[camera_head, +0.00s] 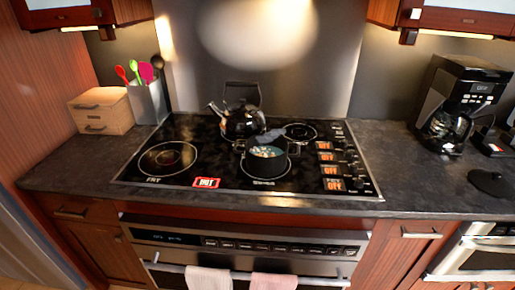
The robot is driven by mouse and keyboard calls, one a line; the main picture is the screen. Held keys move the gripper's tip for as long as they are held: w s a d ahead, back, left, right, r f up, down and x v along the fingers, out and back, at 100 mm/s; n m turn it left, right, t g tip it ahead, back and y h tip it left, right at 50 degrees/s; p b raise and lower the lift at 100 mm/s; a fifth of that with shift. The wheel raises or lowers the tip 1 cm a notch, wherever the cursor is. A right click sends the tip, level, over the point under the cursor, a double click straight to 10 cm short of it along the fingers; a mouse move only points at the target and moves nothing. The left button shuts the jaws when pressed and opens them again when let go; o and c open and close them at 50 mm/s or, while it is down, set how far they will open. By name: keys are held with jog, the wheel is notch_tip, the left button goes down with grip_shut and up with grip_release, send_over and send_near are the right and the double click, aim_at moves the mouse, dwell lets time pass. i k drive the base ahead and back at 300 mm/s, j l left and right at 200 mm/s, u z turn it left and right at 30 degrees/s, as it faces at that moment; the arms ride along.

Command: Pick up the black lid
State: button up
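The black lid (491,182) lies flat on the dark countertop at the far right, in front of the coffee maker. It is round, with a small knob on top. It is dark against the dark stone, so its rim is hard to make out. My gripper is not in view.
A black cooktop (190,140) fills the middle counter. It holds a kettle (240,123) and a dark pot (266,162) with pale contents. A coffee maker (462,90) with a glass carafe (443,131) stands behind the lid. Bare countertop (420,178) lies left of the lid.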

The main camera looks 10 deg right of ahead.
aim_at(494, 183)
jog(key=z, duration=1.4)
jog(key=u, duration=1.4)
jog(key=k+l+z, duration=0.2)
jog(key=z, duration=1.95)
